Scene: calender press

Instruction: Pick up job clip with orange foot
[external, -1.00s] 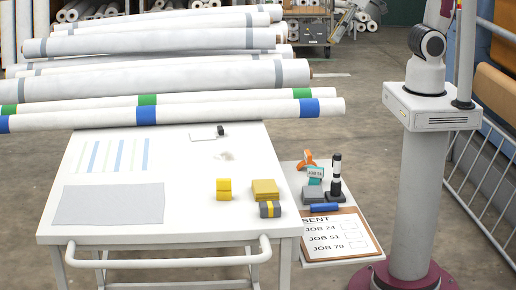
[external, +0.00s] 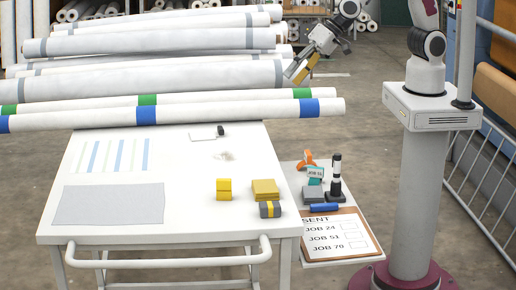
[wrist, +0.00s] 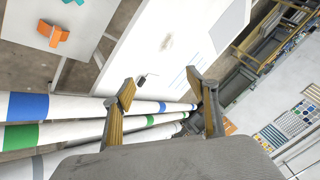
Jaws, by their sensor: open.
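An orange clip-like piece (external: 306,158) stands at the back of the small side shelf, right of the white table. It shows at the upper left of the wrist view (wrist: 52,34). No label can be read on it. A teal clip (external: 315,175) with a white job label stands just in front of it; only a sliver of teal shows in the wrist view.
The side shelf (external: 290,178) also holds a grey block (external: 313,194), a black-and-white upright stamp (external: 336,178), a blue bar (external: 325,207) and a job clipboard (external: 340,238). Yellow blocks (external: 264,188) sit on the white table (external: 190,240). Long white rolls (external: 200,77) lie behind it.

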